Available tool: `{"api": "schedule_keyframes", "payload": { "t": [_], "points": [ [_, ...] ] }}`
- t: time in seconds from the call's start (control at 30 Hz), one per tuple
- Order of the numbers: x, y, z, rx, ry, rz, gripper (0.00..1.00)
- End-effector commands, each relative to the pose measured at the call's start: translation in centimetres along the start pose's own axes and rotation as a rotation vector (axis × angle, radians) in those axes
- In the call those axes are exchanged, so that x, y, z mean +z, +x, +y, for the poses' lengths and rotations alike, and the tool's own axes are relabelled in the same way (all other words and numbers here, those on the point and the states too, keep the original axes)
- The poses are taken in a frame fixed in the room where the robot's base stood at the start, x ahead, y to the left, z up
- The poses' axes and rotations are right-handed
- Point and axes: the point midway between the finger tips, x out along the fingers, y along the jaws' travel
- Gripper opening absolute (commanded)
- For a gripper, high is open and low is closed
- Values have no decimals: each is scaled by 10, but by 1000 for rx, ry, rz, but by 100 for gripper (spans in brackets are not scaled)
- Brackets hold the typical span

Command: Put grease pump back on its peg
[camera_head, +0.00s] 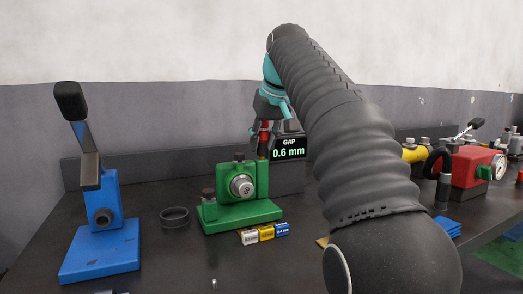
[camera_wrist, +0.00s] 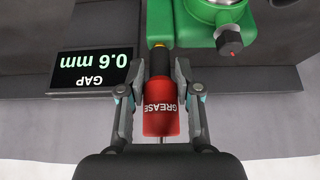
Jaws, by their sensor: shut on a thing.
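The grease pump (camera_wrist: 160,109) is a red cylinder with the word GREASE and a black and brass end. My gripper (camera_wrist: 158,80) is shut on it, one finger on each side, in the wrist view. In the head view my gripper (camera_head: 265,130) is behind the green fixture, and a bit of the red pump (camera_head: 264,137) shows between its fingers. The pump is beside the gap display (camera_head: 288,149), which reads 0.6 mm. I cannot make out the peg in either view, and my arm hides part of the bench.
A blue lever press (camera_head: 102,244) and a dark ring (camera_head: 174,217) are at left. A red pump unit with a gauge (camera_head: 472,169) and yellow cylinder (camera_head: 415,153) are at right.

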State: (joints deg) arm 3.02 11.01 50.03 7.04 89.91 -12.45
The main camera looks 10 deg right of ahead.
Motion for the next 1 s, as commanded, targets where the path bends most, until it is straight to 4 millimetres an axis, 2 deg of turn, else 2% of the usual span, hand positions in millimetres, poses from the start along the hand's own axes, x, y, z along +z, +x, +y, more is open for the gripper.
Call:
{"api": "schedule_keyframes", "payload": {
  "t": [1.0],
  "points": [
    [-23, -38, 0, 0, 0, 2, 0]
  ]
}}
